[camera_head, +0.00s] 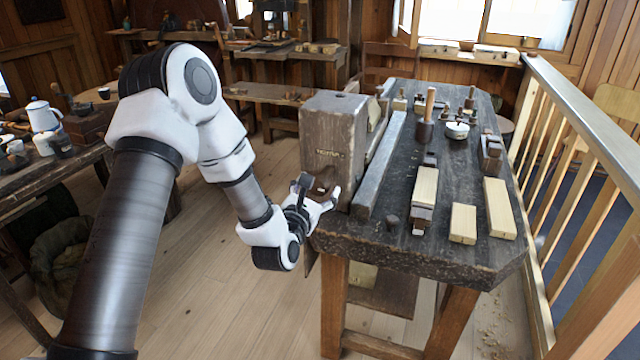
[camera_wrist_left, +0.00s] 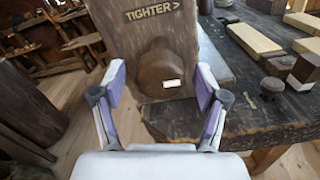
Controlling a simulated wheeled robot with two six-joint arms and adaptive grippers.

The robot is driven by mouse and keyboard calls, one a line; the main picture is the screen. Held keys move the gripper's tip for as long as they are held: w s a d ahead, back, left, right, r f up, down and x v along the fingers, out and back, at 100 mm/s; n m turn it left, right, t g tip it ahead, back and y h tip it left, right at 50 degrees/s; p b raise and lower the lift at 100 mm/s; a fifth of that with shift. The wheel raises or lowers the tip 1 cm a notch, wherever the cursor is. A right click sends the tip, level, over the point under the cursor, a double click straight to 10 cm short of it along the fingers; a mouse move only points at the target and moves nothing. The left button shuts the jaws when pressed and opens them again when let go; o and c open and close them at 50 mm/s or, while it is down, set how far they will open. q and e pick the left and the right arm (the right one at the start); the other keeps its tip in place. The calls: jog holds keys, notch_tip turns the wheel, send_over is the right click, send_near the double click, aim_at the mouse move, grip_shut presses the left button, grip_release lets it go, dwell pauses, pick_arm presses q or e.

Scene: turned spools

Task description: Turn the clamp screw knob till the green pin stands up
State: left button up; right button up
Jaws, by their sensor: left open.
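A brown round clamp screw knob (camera_wrist_left: 153,62) sits on the front face of a wooden block (camera_head: 333,120) at the bench's left end. The block face is marked "TIGHTER >", with the arrow pointing right. A small white mark shows low on the knob's right side. My left gripper (camera_head: 320,192) is open in front of the block. In the left wrist view its fingers stand on either side of the knob, with visible gaps; I cannot tell whether they reach around it. No green pin can be made out in either view. My right gripper is not in view.
The dark workbench (camera_head: 400,235) holds several pale wood pieces (camera_head: 463,222), a long grey bar (camera_head: 381,165) and a small white pot (camera_head: 457,130). A wooden railing (camera_head: 580,110) runs along the right. Wooden floor (camera_head: 215,270) lies open left of the bench.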

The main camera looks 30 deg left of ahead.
pick_arm(q)
jog(key=shift+x, duration=0.8)
jog(key=c, duration=1.2)
jog(key=shift+o, duration=0.2)
jog(key=shift+m, duration=0.4)
